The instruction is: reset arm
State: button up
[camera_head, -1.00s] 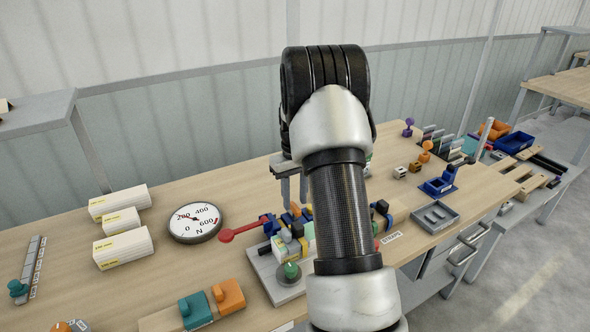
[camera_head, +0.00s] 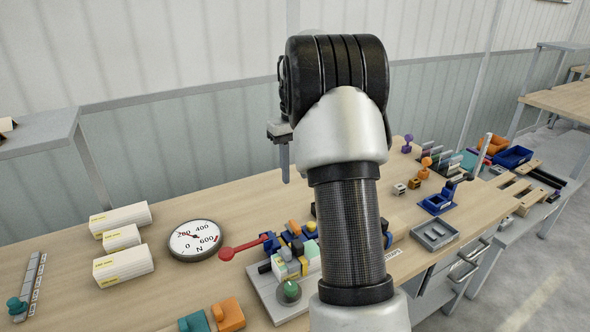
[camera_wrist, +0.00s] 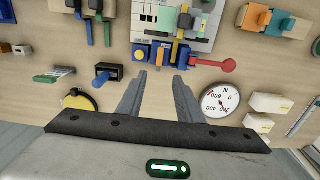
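My gripper (camera_wrist: 160,84) shows in the wrist view with its two grey fingers apart and nothing between them. In the head view one finger of my gripper (camera_head: 284,165) hangs above the back part of the workbench (camera_head: 160,205), and my arm hides the rest. The wrist view looks down on the bench, with a grey fixture plate (camera_wrist: 205,35) carrying blue, yellow and green parts beyond the fingertips. That fixture also shows in the head view (camera_head: 275,305), partly covered by my arm.
A round dial gauge (camera_head: 195,240) with a red lever (camera_head: 240,248) beside it sits left of the fixture. White boxes (camera_head: 122,267) stand further left. A blue holder (camera_head: 437,202) and a grey tray (camera_head: 434,235) lie to the right. The bench's back left is clear.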

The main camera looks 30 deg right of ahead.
dwell(0.3)
jog(key=s+a+r+t+p, duration=0.4)
jog(key=s+a+r+p, duration=0.2)
jog(key=s+a+r, duration=1.15)
jog(key=s+a+f+t+p, duration=0.1)
jog(key=s+a+f, duration=0.1)
jog(key=s, duration=0.8)
jog(key=shift+s+a+f+t, duration=0.2)
jog(key=shift+a+t, duration=0.1)
jog(key=shift+a, duration=0.55)
